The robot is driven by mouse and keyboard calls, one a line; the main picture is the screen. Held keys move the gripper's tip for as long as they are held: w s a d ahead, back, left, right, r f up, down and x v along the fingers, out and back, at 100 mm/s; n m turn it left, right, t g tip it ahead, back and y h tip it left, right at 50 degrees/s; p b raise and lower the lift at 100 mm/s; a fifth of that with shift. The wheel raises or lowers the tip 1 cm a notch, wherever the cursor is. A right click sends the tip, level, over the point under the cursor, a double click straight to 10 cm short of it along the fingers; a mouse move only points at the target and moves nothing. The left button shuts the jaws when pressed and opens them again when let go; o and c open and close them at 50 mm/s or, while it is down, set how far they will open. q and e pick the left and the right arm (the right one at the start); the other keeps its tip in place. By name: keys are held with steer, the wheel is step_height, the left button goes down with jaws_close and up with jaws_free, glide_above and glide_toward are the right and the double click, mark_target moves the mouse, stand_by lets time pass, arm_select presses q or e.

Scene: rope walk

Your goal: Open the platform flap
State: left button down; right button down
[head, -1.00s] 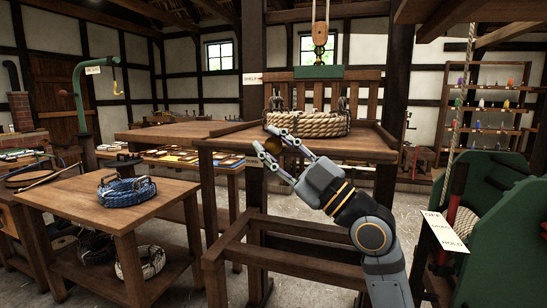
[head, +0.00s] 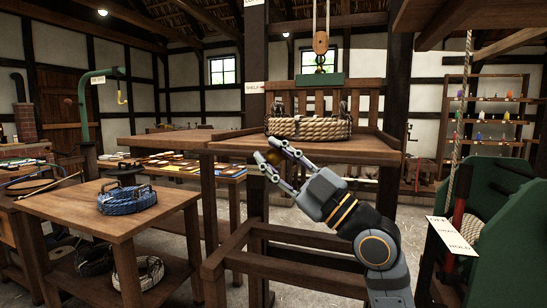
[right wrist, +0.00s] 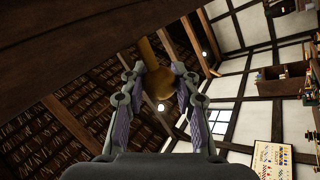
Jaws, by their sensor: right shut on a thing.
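The wooden platform (head: 355,149) stands in the middle of the head view, with a slatted wooden panel (head: 366,106) at its back. My right gripper (head: 268,150) is at the platform's near left edge, below the rope coil. Its fingers are shut on a round brownish knob (right wrist: 159,84), which shows between the finger pads in the right wrist view. A yellowish bar (right wrist: 148,52) runs up from the knob there. I cannot tell from these views which board is the flap. My left gripper is out of view.
A table (head: 165,203) with a blue rope coil (head: 127,200) stands left. Green machinery with a red lever (head: 456,218) is at the right.

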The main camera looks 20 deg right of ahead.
steer(key=c, duration=1)
jaws_free()
steer(key=shift+w+d, duration=0.1)
step_height(320, 180, up, 10)
